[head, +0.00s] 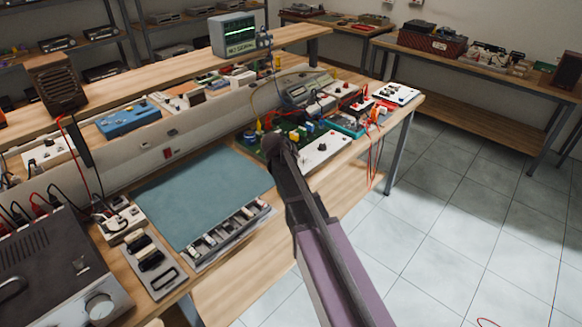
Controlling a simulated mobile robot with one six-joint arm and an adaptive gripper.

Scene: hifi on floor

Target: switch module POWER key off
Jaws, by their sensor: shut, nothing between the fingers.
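A long grey switch module (186,258) lies at the front edge of the bench, below the blue-green mat (200,195). It carries a row of several pale and dark keys (228,229). Their labels are too small to read, so I cannot tell which is POWER or how it is set. My arm, purple and dark grey, reaches in from the bottom to the right of the module. Its dark far end is over the bench, near a green circuit board (262,148). My gripper's fingers cannot be made out; they are hidden or outside the view.
A white panel (325,150) lies right of my arm. Red leads (371,160) hang over the bench's right end. The mat is bare; the tiled floor (460,220) at right is mostly open.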

